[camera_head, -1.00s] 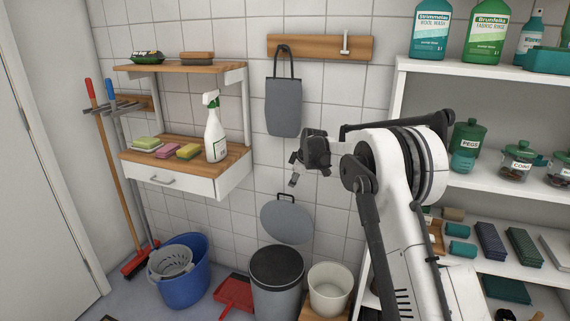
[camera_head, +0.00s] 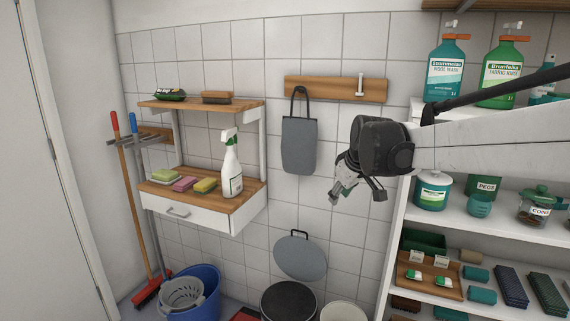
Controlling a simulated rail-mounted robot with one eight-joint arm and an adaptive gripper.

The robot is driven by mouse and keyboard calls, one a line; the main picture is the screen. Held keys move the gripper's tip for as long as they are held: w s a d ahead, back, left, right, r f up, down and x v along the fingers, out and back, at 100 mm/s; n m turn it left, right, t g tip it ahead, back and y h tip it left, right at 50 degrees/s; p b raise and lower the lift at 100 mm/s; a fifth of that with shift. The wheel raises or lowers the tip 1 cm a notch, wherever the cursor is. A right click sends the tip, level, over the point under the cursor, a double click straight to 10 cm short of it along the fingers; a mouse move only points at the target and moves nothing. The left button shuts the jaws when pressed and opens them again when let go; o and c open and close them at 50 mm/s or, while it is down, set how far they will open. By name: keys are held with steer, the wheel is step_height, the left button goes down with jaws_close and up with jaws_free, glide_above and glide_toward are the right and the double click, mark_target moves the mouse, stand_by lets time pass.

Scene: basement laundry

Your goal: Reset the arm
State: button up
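My gripper (camera_head: 357,193) hangs in the air in front of the tiled wall, at the left end of my white arm. It points down and slightly left, with its fingers apart and nothing visible between them. It is to the right of the grey bag on the hook rail and left of the white shelf unit. My arm reaches in from the right edge and covers part of that shelf unit.
A wall shelf (camera_head: 228,214) with a spray bottle (camera_head: 231,172) and sponges stands left. A grey bag (camera_head: 299,146) hangs from a wooden rail (camera_head: 320,89). The white shelf unit (camera_head: 415,213) with bottles and jars is right. A blue bucket (camera_head: 205,297) and bins stand below.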

steer(key=s+d+f+m+p, duration=0.1)
steer(key=s+m, duration=0.1)
steer(key=s, duration=1)
steer(key=s+d+f+m+h+p, duration=0.1)
steer(key=s+d+m, duration=0.1)
steer(key=s, duration=1)
steer(key=s+d+f+m+p, duration=0.1)
steer(key=s+d+f+m, duration=0.1)
steer(key=s, duration=1)
steer(key=shift+m+t, duration=0.4)
steer(key=shift+m, duration=0.4)
